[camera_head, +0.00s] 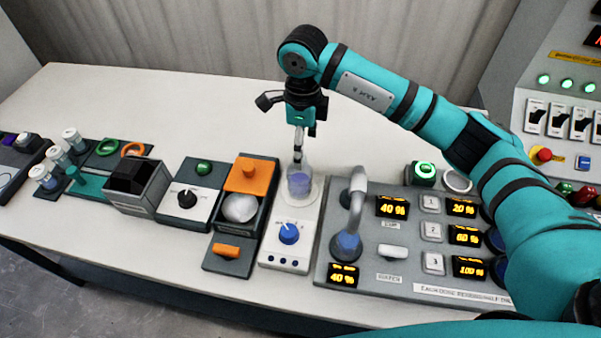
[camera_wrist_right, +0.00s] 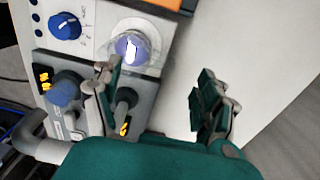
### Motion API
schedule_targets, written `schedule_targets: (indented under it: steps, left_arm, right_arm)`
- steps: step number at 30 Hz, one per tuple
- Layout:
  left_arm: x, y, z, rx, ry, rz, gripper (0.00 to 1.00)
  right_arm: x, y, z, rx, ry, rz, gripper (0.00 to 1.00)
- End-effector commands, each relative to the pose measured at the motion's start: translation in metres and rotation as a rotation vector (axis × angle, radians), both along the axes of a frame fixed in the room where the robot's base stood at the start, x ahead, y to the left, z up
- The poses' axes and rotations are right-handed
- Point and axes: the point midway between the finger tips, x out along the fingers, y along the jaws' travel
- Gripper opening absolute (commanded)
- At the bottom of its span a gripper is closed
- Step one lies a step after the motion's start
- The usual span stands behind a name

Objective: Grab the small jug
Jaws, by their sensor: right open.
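A small clear vessel with bluish-purple contents, apparently the small jug (camera_head: 299,183), stands upright on the round plate of a white stirrer unit (camera_head: 284,262). It also shows in the right wrist view (camera_wrist_right: 132,47), seen from above. My right gripper (camera_head: 297,117) is above the vessel in the head view, pointing down. In the wrist view its two fingers (camera_wrist_right: 157,100) are spread wide with nothing between them. The vessel lies beyond the left finger and apart from it. My left gripper is in neither view.
Right of the vessel stands a grey panel with a curved spout (camera_head: 354,205) and lit displays (camera_head: 392,208). Left is a dark unit with an orange block (camera_head: 249,176) and a silvery ball (camera_head: 239,208). The white table (camera_head: 200,110) is clear behind these units.

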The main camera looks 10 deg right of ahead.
Motion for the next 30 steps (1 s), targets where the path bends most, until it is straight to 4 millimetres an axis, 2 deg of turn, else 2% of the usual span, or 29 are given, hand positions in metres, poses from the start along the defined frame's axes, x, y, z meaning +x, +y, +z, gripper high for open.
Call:
schedule_targets:
  steps: [2, 5, 10, 15, 23, 30]
  left_arm:
    - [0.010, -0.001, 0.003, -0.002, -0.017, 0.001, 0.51]
    - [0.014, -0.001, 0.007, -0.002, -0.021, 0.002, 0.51]
    - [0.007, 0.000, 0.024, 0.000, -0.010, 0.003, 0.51]
    - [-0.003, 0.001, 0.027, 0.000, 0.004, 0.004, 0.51]
    - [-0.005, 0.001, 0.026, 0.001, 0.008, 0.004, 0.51]
    - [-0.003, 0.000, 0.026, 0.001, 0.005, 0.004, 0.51]
  right_arm:
    - [0.000, 0.000, -0.004, -0.001, 0.000, 0.000, 0.76]
    - [-0.001, 0.000, -0.010, 0.000, 0.002, -0.001, 0.76]
    - [-0.003, -0.001, -0.032, 0.000, 0.007, -0.001, 0.76]
    - [-0.002, -0.001, -0.054, 0.000, 0.001, -0.001, 0.76]
    - [-0.002, -0.001, -0.059, 0.000, 0.000, 0.000, 0.76]
    - [-0.002, -0.001, -0.058, 0.000, 0.000, 0.000, 0.46]
